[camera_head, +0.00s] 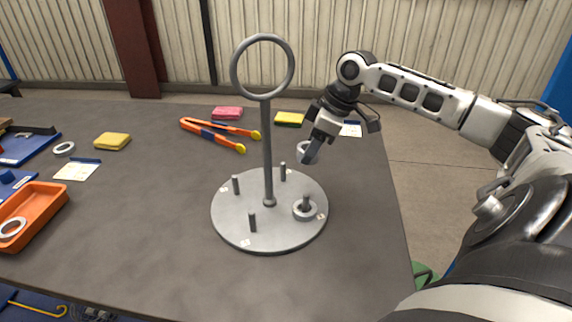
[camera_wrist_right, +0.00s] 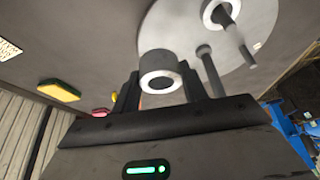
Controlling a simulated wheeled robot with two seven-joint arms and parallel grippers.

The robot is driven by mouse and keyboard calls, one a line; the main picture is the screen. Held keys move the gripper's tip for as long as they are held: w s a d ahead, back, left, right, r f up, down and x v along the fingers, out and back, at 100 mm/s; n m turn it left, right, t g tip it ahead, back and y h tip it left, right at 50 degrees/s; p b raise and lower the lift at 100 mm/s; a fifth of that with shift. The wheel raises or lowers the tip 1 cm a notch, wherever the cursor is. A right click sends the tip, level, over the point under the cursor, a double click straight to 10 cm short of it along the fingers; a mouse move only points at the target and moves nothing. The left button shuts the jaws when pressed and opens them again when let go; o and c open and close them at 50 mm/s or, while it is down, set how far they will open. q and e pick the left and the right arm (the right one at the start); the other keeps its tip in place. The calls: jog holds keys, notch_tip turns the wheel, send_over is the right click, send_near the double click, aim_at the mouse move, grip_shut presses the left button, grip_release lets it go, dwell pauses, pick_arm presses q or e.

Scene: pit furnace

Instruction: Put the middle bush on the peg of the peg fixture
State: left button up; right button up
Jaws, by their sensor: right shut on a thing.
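The peg fixture (camera_head: 235,232) is a round grey plate with several short upright pegs and a tall central post topped by a ring. A bush (camera_head: 305,210) sits around the front right peg; it also shows in the right wrist view (camera_wrist_right: 209,17). My right gripper (camera_head: 312,148) is shut on another grey bush (camera_head: 301,153), held above and behind the plate's right rear edge. In the right wrist view this bush (camera_wrist_right: 160,72) is between the fingertips, beside and apart from a bare peg (camera_wrist_right: 204,52). My left gripper is out of view.
A loose ring (camera_head: 64,148) lies at the left, and another ring (camera_head: 12,229) is in the orange tray (camera_head: 48,207). The front table is clear.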

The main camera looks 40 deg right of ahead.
aim_at(298, 146)
jog(key=w+a, duration=0.1)
jog(key=w+a+p, duration=0.1)
jog(key=w, duration=0.1)
jog(key=w+a, duration=0.1)
jog(key=w, duration=0.1)
jog(key=shift+a, duration=0.3)
jog(key=shift+s+d+f, duration=0.1)
jog(key=shift+s+f, duration=0.1)
jog(key=shift+f, duration=3.25)
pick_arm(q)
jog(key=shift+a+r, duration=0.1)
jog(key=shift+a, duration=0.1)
pick_arm(e)
jog(key=o, duration=1.2)
jog(key=shift+f, duration=0.15)
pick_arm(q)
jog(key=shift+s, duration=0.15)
pick_arm(e)
jog(key=v, duration=1.2)
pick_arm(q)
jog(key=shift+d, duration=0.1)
